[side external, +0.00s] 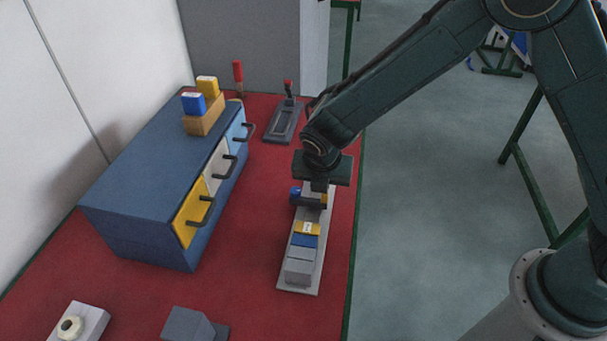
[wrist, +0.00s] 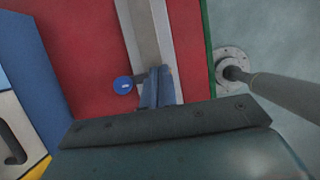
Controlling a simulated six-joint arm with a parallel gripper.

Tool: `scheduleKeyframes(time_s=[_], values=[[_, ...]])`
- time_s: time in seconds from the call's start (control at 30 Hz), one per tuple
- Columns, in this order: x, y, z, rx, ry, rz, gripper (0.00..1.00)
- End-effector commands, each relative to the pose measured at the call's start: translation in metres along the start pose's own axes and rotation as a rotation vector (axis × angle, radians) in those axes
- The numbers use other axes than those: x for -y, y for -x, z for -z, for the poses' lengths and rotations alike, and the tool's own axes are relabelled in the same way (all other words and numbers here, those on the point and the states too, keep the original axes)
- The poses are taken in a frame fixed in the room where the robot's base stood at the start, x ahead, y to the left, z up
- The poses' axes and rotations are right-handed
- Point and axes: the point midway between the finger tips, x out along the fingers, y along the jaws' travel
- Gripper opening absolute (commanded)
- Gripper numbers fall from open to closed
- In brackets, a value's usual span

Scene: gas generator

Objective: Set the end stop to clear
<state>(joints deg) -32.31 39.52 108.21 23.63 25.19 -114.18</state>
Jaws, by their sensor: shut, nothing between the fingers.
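A pale rail (side external: 312,268) lies on the red bench top near its right edge, and it also shows in the wrist view (wrist: 146,40). A dark crosspiece with a round blue knob (side external: 295,193), which may be the end stop, sits at the rail's far part, the knob on the left. The blue knob shows in the wrist view (wrist: 123,85) with a small white mark. My gripper (side external: 317,186) is shut and empty, pointing down over the rail by the crosspiece. In the wrist view its fingers (wrist: 157,88) are just right of the knob. Whether they touch the crosspiece is hidden.
Yellow, blue and grey blocks (side external: 301,256) sit on the near rail. Left is a blue cabinet (side external: 150,165) with handled drawers and blocks on top. A dark device with a red-tipped lever (side external: 284,122) stands behind. Bare red bench lies between cabinet and rail.

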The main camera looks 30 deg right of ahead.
Motion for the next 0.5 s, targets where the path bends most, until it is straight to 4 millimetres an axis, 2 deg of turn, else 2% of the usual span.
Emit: scheduleKeyframes(time_s=[0.17,0.37,0.4,0.5], values=[[0.001,0.003,0.011,-0.002,0.004,0.003,0.0],[0.001,0.012,0.033,-0.001,0.006,0.002,0.0],[0.001,0.015,0.038,-0.001,0.005,0.001,0.0],[0.0,0.033,0.036,0.0,0.0,-0.003,0.0]])
